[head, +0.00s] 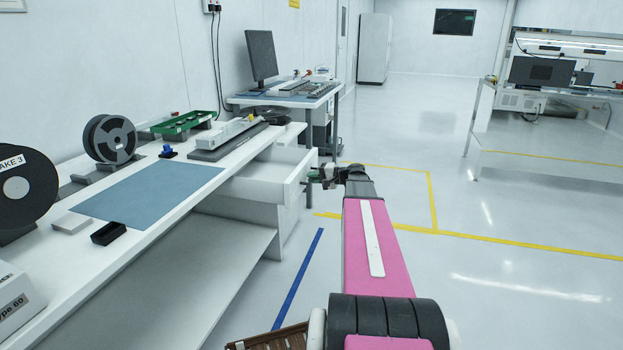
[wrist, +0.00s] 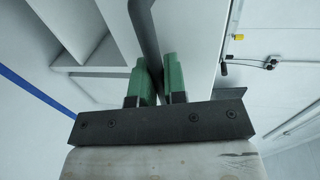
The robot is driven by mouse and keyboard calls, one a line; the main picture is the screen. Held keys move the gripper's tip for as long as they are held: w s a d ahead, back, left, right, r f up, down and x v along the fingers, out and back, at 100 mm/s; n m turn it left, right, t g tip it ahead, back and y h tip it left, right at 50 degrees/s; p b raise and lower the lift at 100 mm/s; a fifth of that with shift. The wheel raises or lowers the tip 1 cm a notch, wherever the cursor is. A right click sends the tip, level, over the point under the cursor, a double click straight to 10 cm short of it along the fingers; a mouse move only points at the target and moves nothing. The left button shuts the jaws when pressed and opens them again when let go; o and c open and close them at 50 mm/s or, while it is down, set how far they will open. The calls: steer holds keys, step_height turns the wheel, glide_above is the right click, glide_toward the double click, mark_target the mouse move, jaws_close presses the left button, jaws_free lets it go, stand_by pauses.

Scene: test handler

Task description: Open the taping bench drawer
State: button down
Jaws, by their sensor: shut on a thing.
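The taping bench drawer (head: 252,189) is white and stands partly pulled out from under the bench top (head: 110,250). Its open top shows part of the inside in the head view. My gripper (head: 319,175) is at the drawer's front. In the wrist view the green fingers of my gripper (wrist: 160,80) are shut around the dark bar handle (wrist: 146,35), which runs up between them. The white drawer front (wrist: 185,40) is just beyond the fingers. In the head view the handle is mostly hidden by my gripper.
The bench top carries a blue mat (head: 150,188), reels (head: 108,139), a green tray (head: 183,124) and a grey long device (head: 228,140). A second desk with a monitor (head: 262,57) stands behind. The floor to the right is clear, with yellow lines (head: 520,245).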

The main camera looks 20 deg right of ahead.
steer(key=c, duration=1.2)
jaws_free()
steer(key=shift+d, duration=0.1)
steer(key=v, duration=1)
steer(key=shift+s+d, duration=0.2)
steer(key=shift+d, duration=0.05)
steer(key=shift+a, duration=0.1)
steer(key=s+a+f+n+g+h, duration=0.2)
steer(key=s+a+f+g+h, duration=0.1)
steer(key=a+f, duration=0.4)
steer(key=s+a+f+n+g+h, duration=0.2)
steer(key=s+a+f+h, duration=0.3)
steer(key=a, duration=0.5)
steer(key=s+a+f+n+g+h, duration=0.3)
steer(key=s+a+f+g+h, duration=0.1)
steer(key=s+a+f, duration=0.5)
steer(key=shift+f+h, duration=0.3)
steer(key=shift+f, duration=0.2)
